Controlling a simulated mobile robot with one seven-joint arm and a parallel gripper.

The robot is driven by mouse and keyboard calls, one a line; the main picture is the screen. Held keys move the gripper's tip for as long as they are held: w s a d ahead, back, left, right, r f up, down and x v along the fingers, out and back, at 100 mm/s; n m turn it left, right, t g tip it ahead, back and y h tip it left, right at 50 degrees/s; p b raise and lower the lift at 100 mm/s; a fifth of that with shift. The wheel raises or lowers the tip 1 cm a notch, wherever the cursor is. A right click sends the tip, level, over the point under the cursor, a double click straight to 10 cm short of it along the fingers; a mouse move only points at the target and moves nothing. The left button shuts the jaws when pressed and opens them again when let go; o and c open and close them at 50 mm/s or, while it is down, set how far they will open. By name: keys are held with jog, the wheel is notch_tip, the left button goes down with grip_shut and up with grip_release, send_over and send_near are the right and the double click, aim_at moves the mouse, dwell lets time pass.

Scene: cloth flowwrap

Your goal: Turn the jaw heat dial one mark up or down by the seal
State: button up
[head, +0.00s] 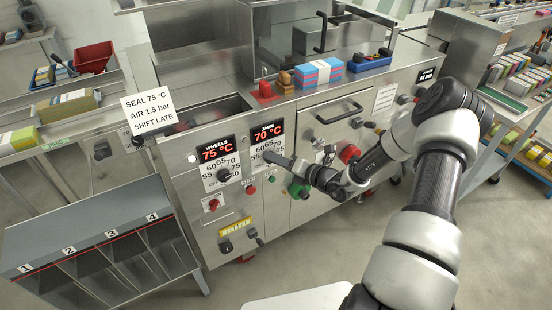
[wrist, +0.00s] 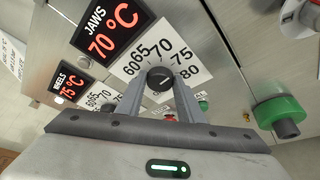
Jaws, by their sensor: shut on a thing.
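The jaw heat dial (wrist: 159,78) is a round black knob on a white scale plate in the wrist view. My gripper (wrist: 160,88) is shut on it, one finger on each side. The scale reads 60, 65, 70, 75, 80 around it; I cannot tell which mark the pointer meets. The JAWS display (wrist: 108,29) above it shows 70 °C in red; it also shows in the head view (head: 268,134). A white card (head: 150,112) reads SEAL 75 °C, AIR 1.5 bar, SHIFT LATE.
The WHEELS display (head: 216,149) shows 75 °C, with its own black dial (head: 223,175) left of my gripper. Small red switches sit below the dials.

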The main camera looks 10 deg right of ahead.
dwell(0.4)
jog(key=o, duration=1.1)
jog(key=p+v, duration=0.2)
jog(key=v, duration=1.5)
jog(key=shift+s, duration=0.25)
